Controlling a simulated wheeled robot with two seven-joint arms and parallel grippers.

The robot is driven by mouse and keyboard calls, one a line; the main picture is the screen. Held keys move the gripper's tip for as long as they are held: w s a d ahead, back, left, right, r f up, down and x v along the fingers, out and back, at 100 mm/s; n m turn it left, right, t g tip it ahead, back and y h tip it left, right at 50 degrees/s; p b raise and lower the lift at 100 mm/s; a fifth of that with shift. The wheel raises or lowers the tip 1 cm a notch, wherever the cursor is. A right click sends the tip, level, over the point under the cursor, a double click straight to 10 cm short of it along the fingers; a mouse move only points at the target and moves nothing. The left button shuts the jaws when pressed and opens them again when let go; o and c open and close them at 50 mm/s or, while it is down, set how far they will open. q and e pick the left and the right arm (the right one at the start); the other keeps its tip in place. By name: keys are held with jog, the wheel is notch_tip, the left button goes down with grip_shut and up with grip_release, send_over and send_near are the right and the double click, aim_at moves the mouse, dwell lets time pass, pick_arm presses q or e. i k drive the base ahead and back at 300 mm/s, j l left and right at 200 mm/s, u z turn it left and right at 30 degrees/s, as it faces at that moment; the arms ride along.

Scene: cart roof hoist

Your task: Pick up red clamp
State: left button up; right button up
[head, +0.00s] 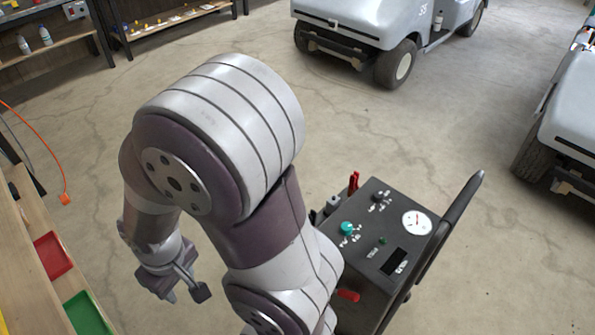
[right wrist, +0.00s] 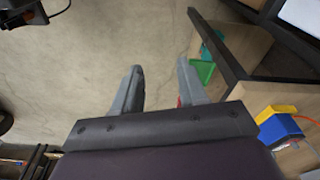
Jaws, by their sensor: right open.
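A red clamp-like piece (head: 353,182) stands upright at the back left edge of the dark wheeled charger box (head: 372,262) in the head view. Another red piece (head: 348,295) sticks out low on the box's near side; I cannot tell whether it is a clamp or a handle. My right gripper (head: 186,292) is open and empty, low at the left of the head view, well away from the box. In the right wrist view its two fingers (right wrist: 158,75) are apart with bare floor between them. My left gripper is not in view.
A wooden shelf (head: 22,262) with a red bin (head: 52,255) and a green bin (head: 88,313) runs along the left. An orange cable plug (head: 65,198) hangs near it. Grey carts (head: 362,20) stand at the back and right. A black push handle (head: 455,215) rises beside the box.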

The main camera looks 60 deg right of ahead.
aim_at(353, 182)
jog(key=z, duration=2.55)
jog(key=i+j+u, duration=0.3)
jog(key=u, duration=0.2)
jog(key=i+j+u, duration=0.15)
jog(key=i+u, duration=0.65)
jog(key=u, duration=0.15)
jog(key=i+z, duration=0.4)
jog(key=i+j+z, duration=0.15)
jog(key=z, duration=0.25)
jog(key=i+j+z, duration=0.2)
jog(key=z, duration=0.15)
jog(key=i+z, duration=0.2)
jog(key=z, duration=0.25)
jog(key=i+z, duration=0.15)
jog(key=z, duration=0.35)
jog(key=i+j+z, duration=0.15)
jog(key=z, duration=0.3)
jog(key=i+j+z, duration=0.15)
jog(key=z, duration=0.35)
